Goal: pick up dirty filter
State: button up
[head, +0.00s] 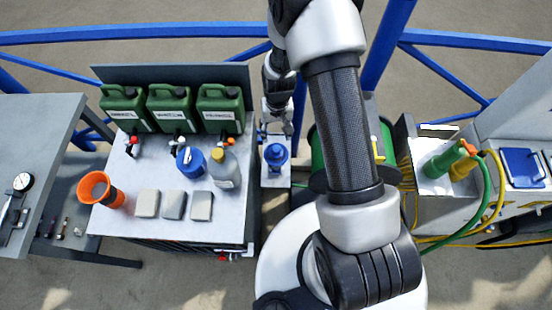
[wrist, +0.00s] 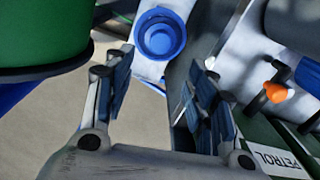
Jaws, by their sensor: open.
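A blue round cup-like housing (head: 275,155) stands on a small pale stand (head: 276,178) between the grey bench and my base. In the wrist view the blue housing (wrist: 162,37) shows from above, with a round recess in its top. I cannot tell whether a dirty filter sits inside it; no thing is plainly marked as one. My gripper (head: 280,126) is just behind the housing in the head view. In the wrist view my gripper (wrist: 163,80) is open and empty, its fingers apart, with the housing beyond the gap between them.
The grey bench (head: 130,225) bears green jerrycans (head: 170,108), an orange funnel (head: 98,188), a blue container (head: 191,163), a grey bottle (head: 224,169) and grey blocks (head: 174,205). A green drum (wrist: 40,35) is close on the left in the wrist view. Blue rails run behind.

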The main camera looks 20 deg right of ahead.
aim_at(276, 148)
notch_tip(276, 148, down, 4)
jog(key=shift+r+b, duration=0.1)
jog(key=shift+b, duration=0.25)
jog(key=f, duration=0.1)
jog(key=f+b, duration=0.1)
jog(key=f, duration=0.3)
jog(key=shift+s+f+b, duration=0.1)
jog(key=shift+s+b, duration=0.2)
jog(key=shift+s, duration=0.1)
grip_shut()
